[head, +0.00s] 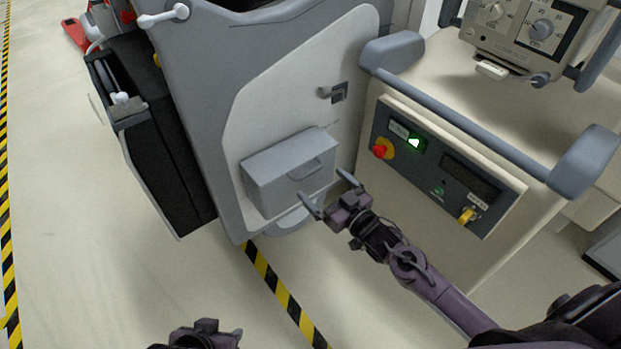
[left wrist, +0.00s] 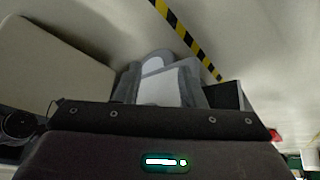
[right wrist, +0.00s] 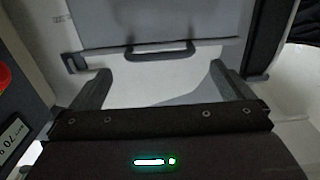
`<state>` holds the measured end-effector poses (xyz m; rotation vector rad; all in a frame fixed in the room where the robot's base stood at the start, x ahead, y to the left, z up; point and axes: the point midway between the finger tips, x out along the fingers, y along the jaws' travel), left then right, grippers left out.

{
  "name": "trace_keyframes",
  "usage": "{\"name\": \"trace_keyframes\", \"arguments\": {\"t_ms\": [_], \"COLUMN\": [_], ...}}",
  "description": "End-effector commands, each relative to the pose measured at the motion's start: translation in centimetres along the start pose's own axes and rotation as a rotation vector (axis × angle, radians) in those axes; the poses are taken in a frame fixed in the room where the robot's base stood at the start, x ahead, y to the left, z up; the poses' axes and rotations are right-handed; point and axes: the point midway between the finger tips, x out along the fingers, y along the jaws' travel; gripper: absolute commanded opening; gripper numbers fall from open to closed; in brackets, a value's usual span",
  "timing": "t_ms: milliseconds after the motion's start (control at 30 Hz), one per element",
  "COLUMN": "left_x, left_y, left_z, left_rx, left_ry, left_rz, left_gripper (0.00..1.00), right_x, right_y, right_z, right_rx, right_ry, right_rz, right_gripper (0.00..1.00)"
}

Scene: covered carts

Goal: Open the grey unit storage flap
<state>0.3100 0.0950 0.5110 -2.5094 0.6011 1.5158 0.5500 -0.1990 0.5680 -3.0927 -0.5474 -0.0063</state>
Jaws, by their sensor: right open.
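The grey unit (head: 205,75) stands at the centre left of the head view. Its grey storage box, with a flap (head: 285,180) on the front, is mounted low on the pale side panel and looks closed. The flap's handle (head: 305,172) is a small bar near its upper edge. My right gripper (head: 324,184) is open and empty just in front of the flap. In the right wrist view the handle (right wrist: 160,55) lies beyond and between the spread fingers, apart from them. My left gripper (head: 205,335) is only partly in view at the bottom edge; its fingers cannot be made out.
A beige cart with a control panel (head: 440,170) and a grey push rail (head: 465,120) stands close on the right. A black bin (head: 150,150) hangs on the unit's left. Open floor (head: 100,270) lies at lower left, with yellow-black tape (head: 280,295).

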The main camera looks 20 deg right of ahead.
Motion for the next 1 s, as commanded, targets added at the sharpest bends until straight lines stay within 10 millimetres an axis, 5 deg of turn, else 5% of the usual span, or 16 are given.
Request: {"name": "trace_keyframes", "arguments": {"t_ms": [200,300,800,1000], "left_x": [0.6,0.3,-0.1,-0.1], "left_y": [0.8,0.7,0.6,0.6], "left_z": [-0.5,-2.4,-4.6,-4.6], "left_rx": [0.012,0.014,0.016,0.016], "left_ry": [0.061,0.14,0.239,0.238], "left_rz": [0.018,0.014,0.012,0.012], "left_gripper": [0.36,0.36,0.36,0.36], "right_x": [4.1,4.9,6.2,6.2], "right_y": [0.1,0.1,0.0,0.1], "right_z": [0.1,0.1,0.1,0.1], "right_rx": [-0.001,0.0,0.0,0.0], "right_ry": [0.001,0.0,-0.004,-0.004], "right_rz": [0.002,0.002,0.002,0.002], "right_gripper": [1.0,1.0,1.0,0.75]}}
